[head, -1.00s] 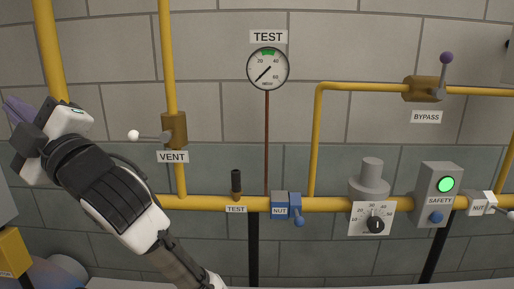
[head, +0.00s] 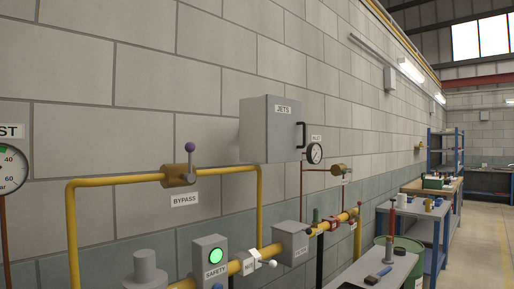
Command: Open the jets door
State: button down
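The jets door is the front of a grey wall box (head: 270,129) labelled JETS, mounted on the block wall above the yellow pipe. A black handle (head: 301,134) stands out near the right edge of its front. The door looks shut. My gripper is not in the current head view.
A yellow pipe with a BYPASS valve (head: 179,175) runs below and left of the box. A SAFETY unit (head: 210,262) with a green light and a grey filter box (head: 291,242) sit lower. A gauge (head: 314,153) is right of the box. Benches (head: 412,211) stand along the wall; floor at right is clear.

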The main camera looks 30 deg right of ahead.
aim_at(284, 123)
jog(key=l+z, duration=0.25)
jog(key=z, duration=0.15)
jog(key=i+l+z, duration=0.15)
jog(key=z, duration=0.2)
jog(key=i+l+z, duration=0.2)
jog(key=l, duration=0.25)
jog(key=i+l+z, duration=0.25)
jog(key=i+l, duration=0.15)
